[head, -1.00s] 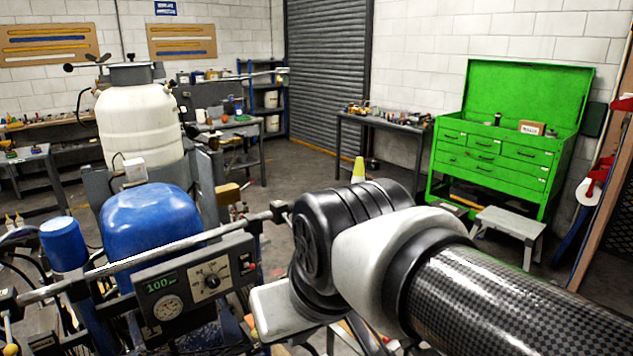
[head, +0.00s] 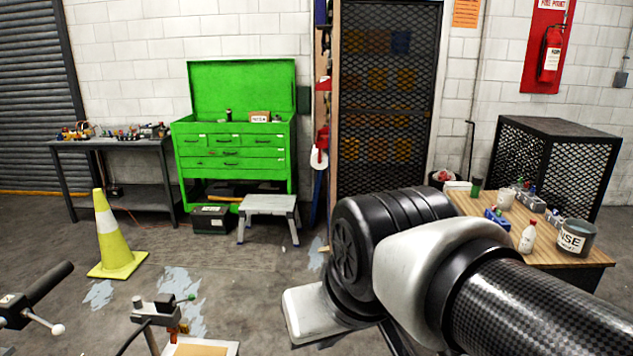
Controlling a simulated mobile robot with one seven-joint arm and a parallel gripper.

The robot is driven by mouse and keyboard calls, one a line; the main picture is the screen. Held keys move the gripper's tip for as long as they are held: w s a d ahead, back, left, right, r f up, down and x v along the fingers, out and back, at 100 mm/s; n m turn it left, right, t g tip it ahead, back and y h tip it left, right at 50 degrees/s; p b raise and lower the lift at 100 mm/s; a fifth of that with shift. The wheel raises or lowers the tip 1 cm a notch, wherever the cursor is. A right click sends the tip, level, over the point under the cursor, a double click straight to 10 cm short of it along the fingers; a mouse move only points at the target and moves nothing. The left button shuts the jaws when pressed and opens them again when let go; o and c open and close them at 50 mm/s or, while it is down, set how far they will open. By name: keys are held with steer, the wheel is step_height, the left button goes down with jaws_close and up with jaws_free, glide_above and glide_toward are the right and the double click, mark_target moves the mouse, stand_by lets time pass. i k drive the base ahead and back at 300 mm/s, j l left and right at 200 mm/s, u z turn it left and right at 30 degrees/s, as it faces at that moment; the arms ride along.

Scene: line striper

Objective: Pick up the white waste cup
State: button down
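A small white cup (head: 505,199) stands on the wooden-topped table (head: 540,250) at the right in the head view. I cannot read any marking on it, so I cannot tell whether it is the waste cup. A white bottle (head: 527,237) and a grey pot with a label ending in "NSE" (head: 575,238) stand nearer on the same table. My arm crosses the lower right of the view and hides the table's left front part. My gripper is not in view.
Blue and grey small items (head: 497,217) and a green container (head: 476,187) also sit on the table. A yellow cone (head: 112,238), a grey step stool (head: 268,211) and a green tool chest (head: 235,150) stand left. Open floor lies between cone and stool.

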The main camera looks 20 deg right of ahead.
mark_target(505, 199)
steer(key=j+z, duration=0.1)
steer(key=z, duration=1.65)
steer(key=i+j+u, duration=0.15)
steer(key=i+u, duration=0.4)
steer(key=i, duration=0.2)
steer(key=i+u, duration=0.45)
steer(key=i, duration=1.05)
steer(key=i+z, duration=0.1)
steer(key=i, duration=0.65)
steer(key=i+j+z, duration=0.15)
steer(key=i, duration=0.6)
steer(key=i+z, duration=0.2)
steer(key=z, duration=0.2)
steer(key=i+z, duration=0.2)
steer(key=z, duration=0.15)
steer(key=i+j+z, duration=0.1)
steer(key=z, duration=0.3)
steer(key=i+j+z, duration=0.15)
steer(key=z, duration=0.2)
steer(key=i+j+z, duration=0.1)
steer(key=z, duration=0.3)
steer(key=i+j+z, duration=0.25)
steer(key=z, duration=0.15)
steer(key=i+j+z, duration=0.2)
steer(key=z, duration=0.25)
steer(key=i+l, duration=0.15)
